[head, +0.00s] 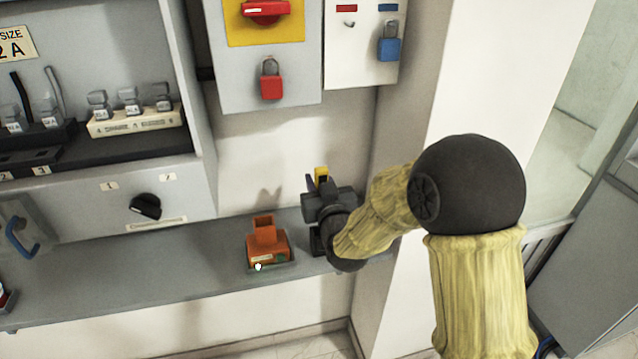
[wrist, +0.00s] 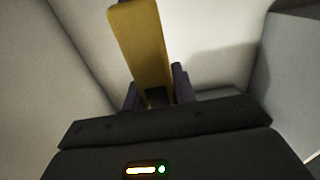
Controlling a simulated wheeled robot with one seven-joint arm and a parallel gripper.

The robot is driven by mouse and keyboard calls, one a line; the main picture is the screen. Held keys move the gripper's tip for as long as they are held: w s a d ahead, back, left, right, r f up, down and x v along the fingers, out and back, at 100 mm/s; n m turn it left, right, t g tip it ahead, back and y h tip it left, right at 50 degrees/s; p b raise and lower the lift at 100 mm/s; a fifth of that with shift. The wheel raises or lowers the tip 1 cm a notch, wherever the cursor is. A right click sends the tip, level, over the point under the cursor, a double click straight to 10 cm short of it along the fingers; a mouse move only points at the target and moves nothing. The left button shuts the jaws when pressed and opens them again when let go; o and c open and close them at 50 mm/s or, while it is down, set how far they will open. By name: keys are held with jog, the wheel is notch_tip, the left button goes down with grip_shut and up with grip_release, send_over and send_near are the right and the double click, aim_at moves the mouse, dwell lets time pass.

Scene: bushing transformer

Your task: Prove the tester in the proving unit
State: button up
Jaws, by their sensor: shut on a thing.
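My gripper (head: 316,187) is shut on the yellow tester (head: 321,173) and holds it above the right end of the grey shelf. In the wrist view the tester (wrist: 140,45) stands up between the two dark fingers (wrist: 156,92), its upper end leaning left. Its lower end is hidden by the gripper. The orange proving unit (head: 267,248) sits on the shelf to the left of my gripper, apart from it. It has a raised square socket on top, and a green spot shows at its front right.
The grey shelf (head: 160,262) runs along the wall. A dark block (head: 317,241) stands partly hidden below my gripper. Above hang a red padlock (head: 271,82) and a blue padlock (head: 389,46). A fuse panel (head: 110,203) is at left.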

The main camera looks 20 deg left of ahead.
jog(key=shift+w, duration=0.1)
jog(key=shift+w+d+r, duration=0.1)
jog(key=shift+r, duration=0.2)
jog(key=shift+s+r+p, duration=0.15)
jog(key=shift+r+p, duration=0.35)
jog(key=shift+r, duration=0.25)
jog(key=shift+s+r+p, duration=0.15)
jog(key=shift+r+p, duration=0.3)
jog(key=shift+r, duration=0.25)
notch_tip(320, 180, up, 5)
jog(key=p, duration=0.3)
send_over(322, 177)
jog(key=x, duration=0.3)
jog(key=shift+d, duration=0.1)
